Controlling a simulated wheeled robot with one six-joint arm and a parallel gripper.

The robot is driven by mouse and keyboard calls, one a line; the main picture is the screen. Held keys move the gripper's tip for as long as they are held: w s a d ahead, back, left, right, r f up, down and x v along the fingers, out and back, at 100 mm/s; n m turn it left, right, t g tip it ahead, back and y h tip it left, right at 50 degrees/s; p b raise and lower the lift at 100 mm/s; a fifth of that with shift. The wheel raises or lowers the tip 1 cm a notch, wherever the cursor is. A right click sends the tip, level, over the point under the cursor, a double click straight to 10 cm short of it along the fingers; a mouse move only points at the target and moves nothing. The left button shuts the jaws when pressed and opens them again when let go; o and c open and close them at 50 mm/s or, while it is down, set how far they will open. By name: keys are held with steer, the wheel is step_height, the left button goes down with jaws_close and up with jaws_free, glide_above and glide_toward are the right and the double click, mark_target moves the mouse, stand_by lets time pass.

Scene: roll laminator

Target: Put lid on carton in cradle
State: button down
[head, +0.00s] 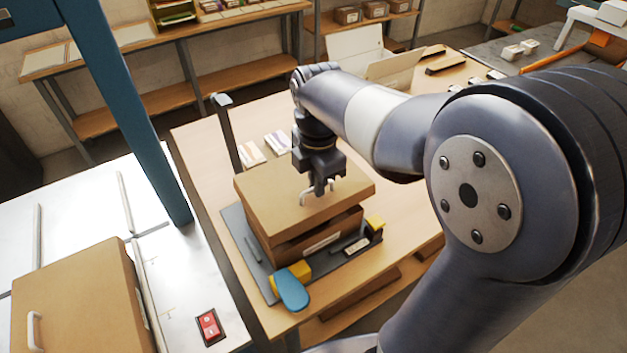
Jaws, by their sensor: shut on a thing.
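The lid (267,206) is a flat brown cardboard cover with a pale handle on top. My gripper (318,190) is shut on the lid's handle, above the right part of the lid. The carton (290,252) is a brown box with a white label on its front. The lid lies over the carton's top; a dark band shows between them along the front, and I cannot tell whether the lid is fully seated. The carton stands in the cradle (238,232), a grey plate with yellow blocks and a blue paddle-shaped part (292,290) at the front corner.
A second brown box (75,300) with a pale handle sits on the white surface at left, near a red switch (209,326). A blue post (130,110) rises beside the table. Paper stacks (278,143) and an open carton (395,68) lie behind.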

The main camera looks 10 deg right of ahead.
mark_target(316, 199)
steer(key=shift+a+f, duration=0.15)
steer(key=shift+f, duration=0.05)
step_height(316, 199, down, 5)
steer(key=b, duration=0.4)
steer(key=shift+r+b, duration=0.15)
steer(key=shift+b, duration=0.15)
steer(key=shift+f, duration=0.25)
steer(key=shift+w+r, duration=0.1)
steer(key=shift+r, duration=0.05)
steer(key=shift+f, duration=0.2)
stand_by(0.4)
steer(key=shift+f, duration=0.35)
steer(key=shift+f, duration=0.25)
stand_by(0.3)
steer(key=shift+f+b, duration=0.5)
steer(key=shift+f, duration=0.1)
